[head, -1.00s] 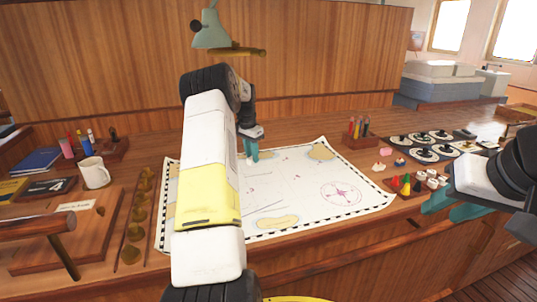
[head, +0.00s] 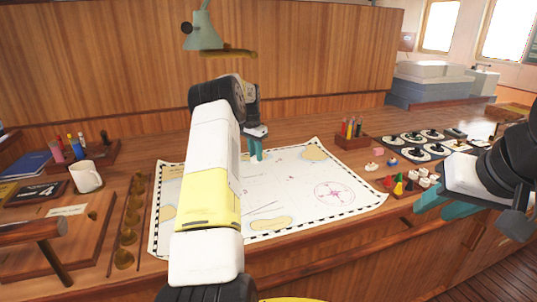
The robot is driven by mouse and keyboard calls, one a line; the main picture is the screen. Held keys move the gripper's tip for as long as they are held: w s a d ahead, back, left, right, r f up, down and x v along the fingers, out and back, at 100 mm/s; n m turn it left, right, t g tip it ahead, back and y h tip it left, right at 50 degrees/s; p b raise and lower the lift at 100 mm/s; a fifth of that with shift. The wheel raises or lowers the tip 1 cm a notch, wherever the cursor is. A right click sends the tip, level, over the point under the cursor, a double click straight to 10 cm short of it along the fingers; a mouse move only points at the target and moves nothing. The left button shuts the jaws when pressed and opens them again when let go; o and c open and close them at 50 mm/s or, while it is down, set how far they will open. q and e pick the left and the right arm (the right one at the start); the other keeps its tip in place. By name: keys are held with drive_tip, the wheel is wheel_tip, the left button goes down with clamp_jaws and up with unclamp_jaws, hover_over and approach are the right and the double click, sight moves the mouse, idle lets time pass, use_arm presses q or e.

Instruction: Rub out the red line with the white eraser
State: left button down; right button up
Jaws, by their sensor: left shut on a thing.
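The white chart (head: 300,205) lies flat on the wooden desk, with a checkered border, tan patches and a pink compass rose. Small red marks (head: 290,178) show near its middle; I cannot make out a full red line, and my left arm covers part of the chart. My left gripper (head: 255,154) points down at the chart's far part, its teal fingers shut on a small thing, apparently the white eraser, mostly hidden. I cannot tell whether it touches the paper. My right gripper (head: 440,204) is open and empty, right of the chart near the desk's front edge.
A white mug (head: 86,177) and wooden board stand left. A pencil holder (head: 351,134) is behind the chart's right side. Small coloured pieces (head: 399,185) and round dark-and-white discs (head: 425,145) lie right. A lamp (head: 202,32) hangs above.

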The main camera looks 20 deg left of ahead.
use_arm(q)
drive_tip(key=shift+r, duration=0.1)
idle(0.3)
drive_tip(key=shift+r, duration=2.9)
